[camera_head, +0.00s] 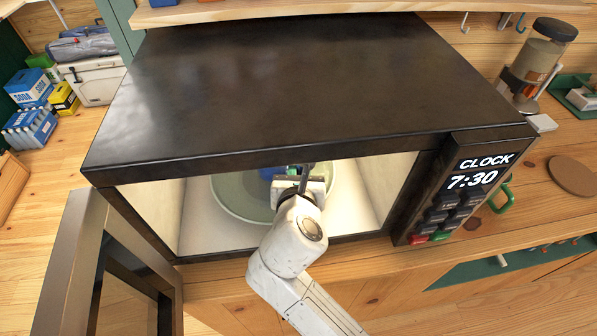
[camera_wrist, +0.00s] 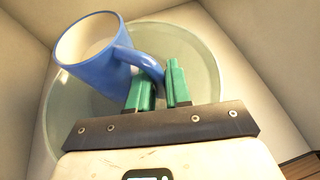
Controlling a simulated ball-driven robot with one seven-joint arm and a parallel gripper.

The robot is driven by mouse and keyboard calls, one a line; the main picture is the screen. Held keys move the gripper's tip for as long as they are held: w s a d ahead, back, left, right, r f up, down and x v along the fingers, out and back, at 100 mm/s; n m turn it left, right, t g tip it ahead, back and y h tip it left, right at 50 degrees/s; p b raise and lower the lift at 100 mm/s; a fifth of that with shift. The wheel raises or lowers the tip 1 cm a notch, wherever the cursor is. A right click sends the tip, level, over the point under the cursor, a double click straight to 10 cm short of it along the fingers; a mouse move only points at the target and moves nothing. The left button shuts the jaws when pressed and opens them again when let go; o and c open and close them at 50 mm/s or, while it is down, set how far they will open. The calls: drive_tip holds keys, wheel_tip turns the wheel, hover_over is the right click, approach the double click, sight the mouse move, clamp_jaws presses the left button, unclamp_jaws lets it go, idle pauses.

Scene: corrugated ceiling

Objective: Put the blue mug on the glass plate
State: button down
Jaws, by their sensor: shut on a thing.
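The blue mug (camera_wrist: 95,62) is in the wrist view, its pale inside facing the upper left and its handle toward my gripper. My gripper (camera_wrist: 160,88) has green fingers shut on the mug's handle. The round glass plate (camera_wrist: 205,50) lies behind and below the mug inside the microwave. In the head view my gripper (camera_head: 300,172) reaches through the open front, and the glass plate (camera_head: 240,196) shows around it. Only a small blue part of the mug (camera_head: 293,170) shows there. I cannot tell whether the mug touches the plate.
The black microwave (camera_head: 290,80) surrounds my gripper with a roof and side walls. Its door (camera_head: 75,265) hangs open at the left. The control panel (camera_head: 466,190) is at the right. A coffee grinder (camera_head: 537,60) stands on the wooden counter to the right.

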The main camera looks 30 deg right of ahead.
drive_tip(key=shift+w+f, duration=0.2)
drive_tip(key=shift+f, duration=0.1)
drive_tip(key=shift+r, duration=0.1)
drive_tip(key=c, duration=1.1)
unclamp_jaws()
drive_tip(key=shift+o, duration=0.2)
drive_tip(key=shift+s, duration=0.1)
drive_tip(key=v, duration=1.2)
